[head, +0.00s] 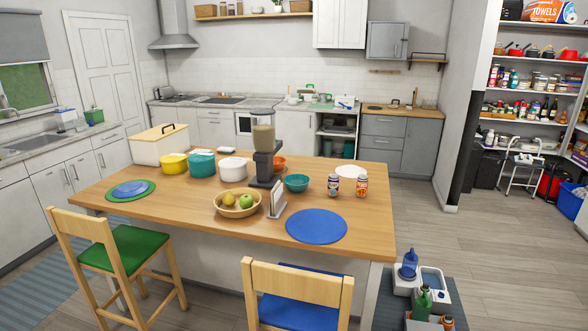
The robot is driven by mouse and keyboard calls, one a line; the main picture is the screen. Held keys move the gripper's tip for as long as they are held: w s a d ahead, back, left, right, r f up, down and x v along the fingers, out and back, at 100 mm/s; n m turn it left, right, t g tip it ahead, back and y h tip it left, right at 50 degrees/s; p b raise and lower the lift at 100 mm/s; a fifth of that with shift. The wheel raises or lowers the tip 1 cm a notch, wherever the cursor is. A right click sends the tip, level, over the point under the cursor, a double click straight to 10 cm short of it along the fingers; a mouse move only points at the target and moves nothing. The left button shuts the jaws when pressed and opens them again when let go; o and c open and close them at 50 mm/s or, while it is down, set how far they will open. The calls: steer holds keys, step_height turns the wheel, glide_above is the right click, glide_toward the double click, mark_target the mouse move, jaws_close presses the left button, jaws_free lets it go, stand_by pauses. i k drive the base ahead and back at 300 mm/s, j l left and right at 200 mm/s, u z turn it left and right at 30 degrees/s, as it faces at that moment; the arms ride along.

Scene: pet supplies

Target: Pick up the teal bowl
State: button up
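The teal bowl (297,184) stands upright on the wooden table (180,209), near the middle of its right half. Its open top faces up, and I see nothing in it. It is just right of the grey blender (263,148). A larger teal pot (202,165) stands farther left. My gripper is not in this view.
Two jars (361,186) and a white plate (350,171) are right of the bowl. A napkin holder (277,201), fruit bowl (237,208) and blue placemat (316,226) are in front. Chairs (295,295) line the near side.

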mark_target(295, 183)
steer(key=i+j+z, duration=0.15)
steer(key=j+z, duration=0.2)
steer(key=j, duration=0.95)
steer(key=j+z, duration=0.35)
steer(key=j, duration=0.95)
steer(key=i+j+z, duration=0.2)
steer(key=i+j, duration=0.2)
steer(key=j, duration=0.2)
steer(key=i+j+z, duration=0.15)
steer(key=j, duration=0.2)
steer(key=i+j+z, duration=0.1)
steer(key=i+j, duration=0.15)
steer(key=i+j+z, duration=0.1)
steer(key=j, duration=0.35)
steer(key=i+j+z, duration=0.1)
steer(key=j, duration=0.3)
steer(key=i+j+z, duration=0.1)
steer(key=i+j, duration=0.15)
steer(key=i+j+z, duration=0.1)
steer(key=j, duration=0.4)
steer(key=i+j, duration=0.3)
